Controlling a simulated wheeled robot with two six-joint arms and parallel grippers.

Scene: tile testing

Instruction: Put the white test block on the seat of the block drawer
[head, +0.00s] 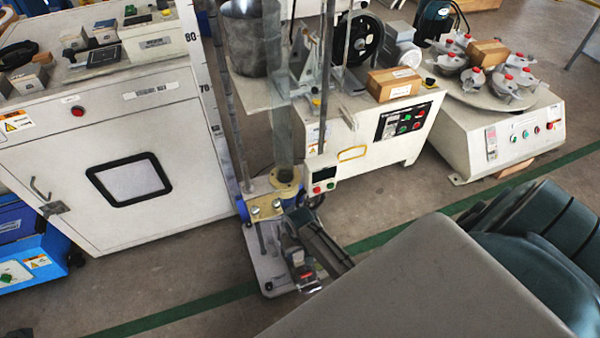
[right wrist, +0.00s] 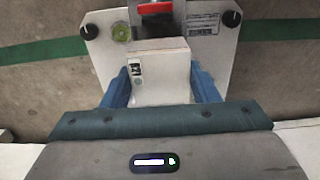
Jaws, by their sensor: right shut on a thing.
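Beyond the block lies a pale plate (right wrist: 213,50) with two black knobs, a green round level and a red part. I cannot make out the drawer's seat separately. My left gripper is not in view.
The stand's clear tube (head: 282,140) rises behind the gripper, with a brass-coloured collar (head: 266,206) and a small display box (head: 320,174) beside it. A white cabinet (head: 120,190) stands left. A bench machine (head: 405,125) and a turntable machine (head: 520,137) stand behind. Floor is clear at front left.

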